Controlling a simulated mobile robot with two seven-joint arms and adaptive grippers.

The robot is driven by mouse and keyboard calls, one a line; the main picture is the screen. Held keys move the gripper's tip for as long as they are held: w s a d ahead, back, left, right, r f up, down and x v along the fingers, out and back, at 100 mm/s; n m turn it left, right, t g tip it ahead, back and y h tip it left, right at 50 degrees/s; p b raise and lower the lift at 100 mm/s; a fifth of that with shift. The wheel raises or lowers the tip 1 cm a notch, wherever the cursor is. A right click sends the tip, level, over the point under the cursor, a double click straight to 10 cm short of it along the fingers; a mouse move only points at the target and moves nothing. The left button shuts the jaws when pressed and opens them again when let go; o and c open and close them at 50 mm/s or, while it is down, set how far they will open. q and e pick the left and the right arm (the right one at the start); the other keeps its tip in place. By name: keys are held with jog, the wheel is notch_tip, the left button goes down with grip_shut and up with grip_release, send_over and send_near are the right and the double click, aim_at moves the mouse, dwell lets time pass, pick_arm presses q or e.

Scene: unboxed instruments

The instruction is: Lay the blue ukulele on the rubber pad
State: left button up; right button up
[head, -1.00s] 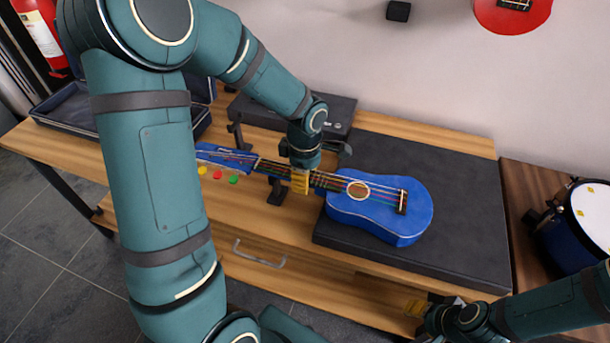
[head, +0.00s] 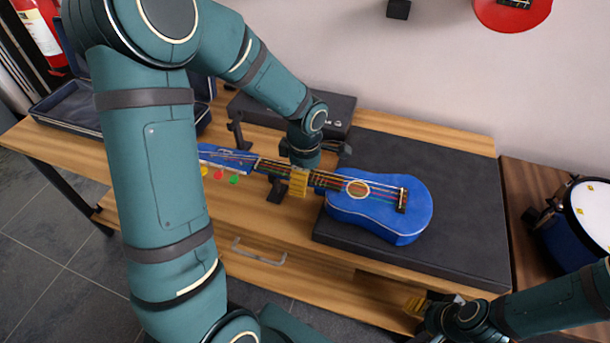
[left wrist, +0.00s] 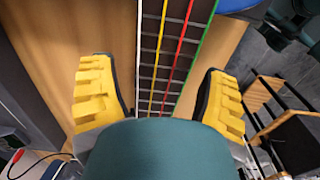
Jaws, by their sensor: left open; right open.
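The blue ukulele (head: 375,215) lies face up, its body on the dark rubber pad (head: 455,215). Its neck reaches left past the pad's edge, over the wooden bench top, with the headstock (head: 222,157) at the left. My left gripper (head: 300,180) is at the neck from above. In the left wrist view, its yellow fingers (left wrist: 160,95) stand open on either side of the fretboard (left wrist: 172,55), with gaps on both sides. My right gripper (head: 425,306) is open and empty at the bench's front edge, low on the right, clear of the ukulele.
A black box (head: 325,112) stands behind the neck. An open dark case (head: 70,112) is at the left end of the bench (head: 55,160). Dark upright parts (head: 235,130) stand near the neck. A blue drum (head: 565,235) is at the right. My left arm hides part of the bench.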

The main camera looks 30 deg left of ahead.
pick_arm(q)
notch_tip(320, 180, up, 12)
dwell(0.6)
dwell(0.5)
